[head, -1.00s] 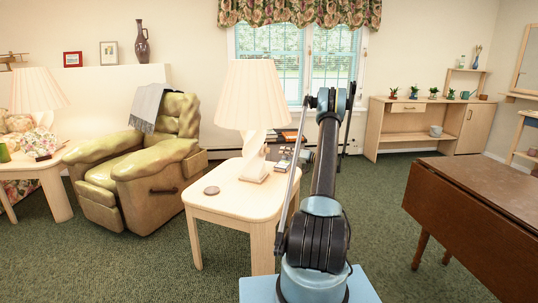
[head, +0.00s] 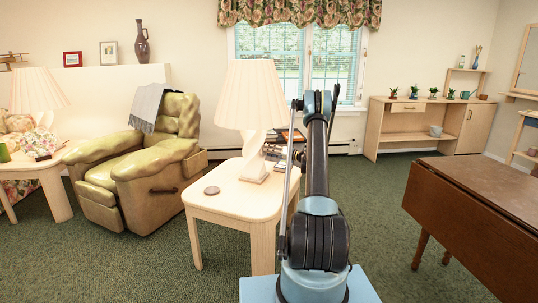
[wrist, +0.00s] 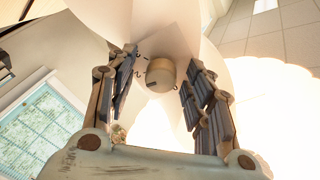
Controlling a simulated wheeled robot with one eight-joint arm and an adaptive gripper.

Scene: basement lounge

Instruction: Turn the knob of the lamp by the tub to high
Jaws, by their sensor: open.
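In the wrist view a round beige knob (wrist: 160,75) with a dark mark on its face lies between and beyond my gripper's fingers (wrist: 163,60). The fingers are spread, and I see no contact with the knob. Pale curved surfaces surround the knob. In the head view a lamp (head: 255,95) with a pleated cream shade and twisted white base stands on the near end table (head: 230,205). A similar lamp (head: 36,90) stands at the far left. I cannot make out a tub or tell which lamp has this knob.
A brown drop-leaf table (head: 480,195) is at the right. Carpet is clear between the near table and the brown table.

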